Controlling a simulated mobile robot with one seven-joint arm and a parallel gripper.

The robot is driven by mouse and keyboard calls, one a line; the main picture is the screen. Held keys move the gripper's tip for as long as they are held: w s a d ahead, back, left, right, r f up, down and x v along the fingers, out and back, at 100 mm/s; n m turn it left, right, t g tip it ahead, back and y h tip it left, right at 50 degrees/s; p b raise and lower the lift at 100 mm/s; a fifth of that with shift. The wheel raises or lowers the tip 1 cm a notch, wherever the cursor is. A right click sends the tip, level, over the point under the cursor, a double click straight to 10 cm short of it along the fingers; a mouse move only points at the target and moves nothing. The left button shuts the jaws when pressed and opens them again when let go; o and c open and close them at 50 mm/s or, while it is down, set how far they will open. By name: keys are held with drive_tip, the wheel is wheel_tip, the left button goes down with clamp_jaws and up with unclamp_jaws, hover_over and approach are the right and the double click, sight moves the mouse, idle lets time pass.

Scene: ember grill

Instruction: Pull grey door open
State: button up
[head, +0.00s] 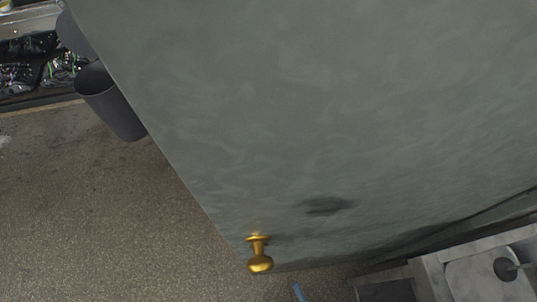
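The grey door (330,110) fills most of the head view as a large flat panel, seen at a tilt. A gold knob (260,262) sticks out near its lower left corner. A dark smudge lies on the panel a little up and right of the knob. I cannot tell from this one frame how far the door stands open. My gripper is not in view, and nothing is seen touching the knob.
Speckled floor (100,210) is bare to the left of the door. A dark bin (112,104) stands by the door's upper left edge. Shelves with packed goods (35,65) are at the top left. A metal sink (485,275) is at the bottom right.

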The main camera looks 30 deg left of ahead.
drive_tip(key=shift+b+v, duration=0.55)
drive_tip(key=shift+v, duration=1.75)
